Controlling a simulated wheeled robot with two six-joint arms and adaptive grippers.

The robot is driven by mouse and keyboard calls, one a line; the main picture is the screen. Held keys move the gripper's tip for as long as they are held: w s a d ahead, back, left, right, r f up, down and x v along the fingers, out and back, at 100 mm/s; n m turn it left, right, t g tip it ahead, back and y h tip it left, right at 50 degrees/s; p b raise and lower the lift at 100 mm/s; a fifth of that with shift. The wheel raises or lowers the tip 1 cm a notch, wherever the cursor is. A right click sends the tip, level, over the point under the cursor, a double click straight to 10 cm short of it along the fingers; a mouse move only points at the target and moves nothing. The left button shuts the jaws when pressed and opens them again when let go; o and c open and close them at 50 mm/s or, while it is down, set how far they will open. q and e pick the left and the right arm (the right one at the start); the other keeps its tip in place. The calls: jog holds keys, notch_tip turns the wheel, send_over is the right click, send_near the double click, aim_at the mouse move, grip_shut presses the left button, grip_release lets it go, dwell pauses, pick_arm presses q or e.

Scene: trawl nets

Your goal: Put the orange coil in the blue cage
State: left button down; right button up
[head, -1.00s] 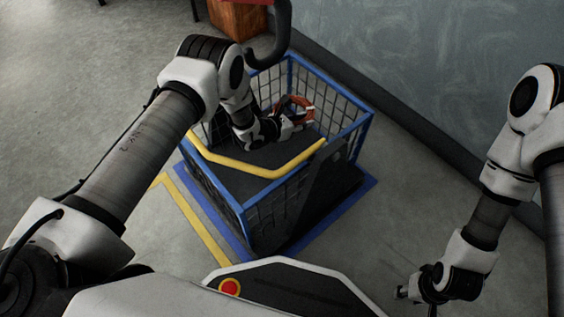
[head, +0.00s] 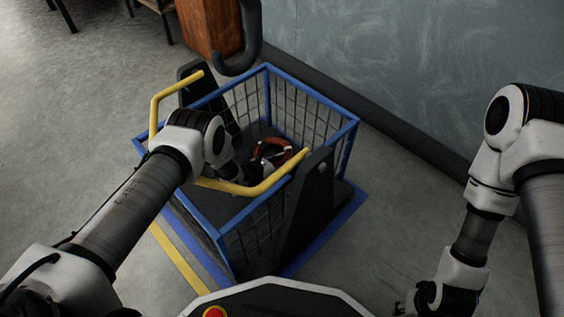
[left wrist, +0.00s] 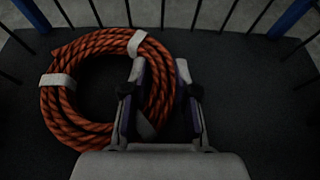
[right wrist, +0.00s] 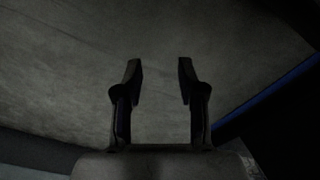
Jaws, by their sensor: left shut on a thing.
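The orange coil (head: 285,149), a rope ring with pale bands, is inside the blue cage (head: 313,88), below its rim. My left arm reaches over the yellow bar into the cage. My left gripper (left wrist: 160,78) is shut on the right side of the coil (left wrist: 62,110), one finger inside the ring and one outside. The dark cage floor (left wrist: 245,95) shows close behind the coil; whether they touch I cannot tell. My right gripper (right wrist: 159,66) is open and empty, outside the cage, low at the right of the head view.
A yellow bar (head: 232,188) crosses the cage's near side, with dark upright plates at its ends. A dark hook (head: 240,62) hangs by an orange-brown post (head: 207,25) behind the cage. A wall (head: 430,70) stands at the right. Blue and yellow floor lines surround the cage.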

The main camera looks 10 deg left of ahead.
pick_arm(q)
jog(key=c, duration=0.8)
grip_release()
jog(key=shift+r, duration=0.1)
jog(key=p+v, duration=0.5)
jog(key=v, duration=0.2)
jog(key=shift+r, duration=0.15)
jog(key=shift+s+a+p, duration=0.15)
jog(key=shift+p, duration=0.15)
